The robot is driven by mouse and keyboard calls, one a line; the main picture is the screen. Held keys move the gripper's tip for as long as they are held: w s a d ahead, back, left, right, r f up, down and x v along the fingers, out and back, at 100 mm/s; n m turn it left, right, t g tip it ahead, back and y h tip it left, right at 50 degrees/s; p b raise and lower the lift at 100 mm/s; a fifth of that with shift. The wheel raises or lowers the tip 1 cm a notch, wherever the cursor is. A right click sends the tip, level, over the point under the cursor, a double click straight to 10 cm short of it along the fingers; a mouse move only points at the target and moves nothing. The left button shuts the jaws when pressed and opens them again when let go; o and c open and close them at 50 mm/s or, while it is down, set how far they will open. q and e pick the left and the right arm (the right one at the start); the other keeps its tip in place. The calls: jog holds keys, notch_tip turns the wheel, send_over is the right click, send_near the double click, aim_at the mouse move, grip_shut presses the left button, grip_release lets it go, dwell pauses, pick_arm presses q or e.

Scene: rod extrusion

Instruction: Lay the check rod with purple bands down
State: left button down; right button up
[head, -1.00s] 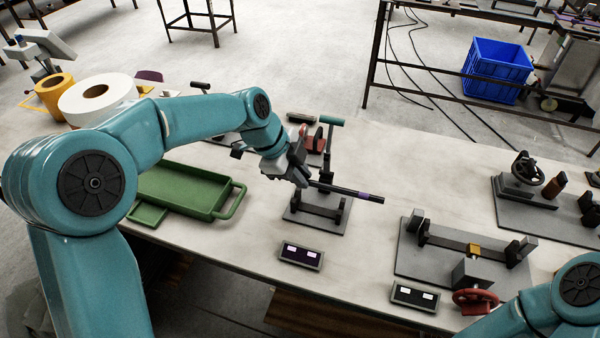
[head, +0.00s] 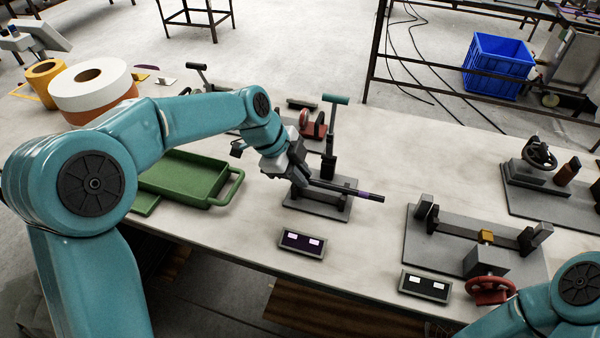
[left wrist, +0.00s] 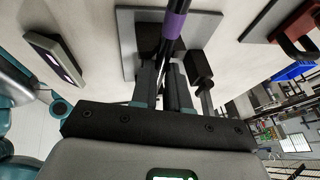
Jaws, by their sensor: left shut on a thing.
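The check rod (head: 346,191) is dark with purple bands. It points right, roughly level, from my left gripper (head: 303,183), which is shut on its left part. In the left wrist view the rod (left wrist: 174,26) runs up from between the fingers (left wrist: 167,85), with a purple band showing. The rod is over a grey plate with dark upright supports (head: 325,208); I cannot tell whether it touches them. The gripper hides part of this stand. Of my right arm only a teal link shows at the lower right; its gripper is out of the picture.
A green tray (head: 228,191) lies left of the stand. A small panel with two light labels (head: 302,243) lies in front. A fixture with a red handwheel (head: 491,290) stands to the right. Bare tabletop (head: 375,235) lies between.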

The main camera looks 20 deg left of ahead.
pick_arm(q)
jog(key=c, duration=1)
grip_release()
jog(key=shift+c, duration=0.2)
jog(key=v, duration=1.6)
jog(key=shift+r, duration=0.15)
jog(key=shift+a, duration=0.1)
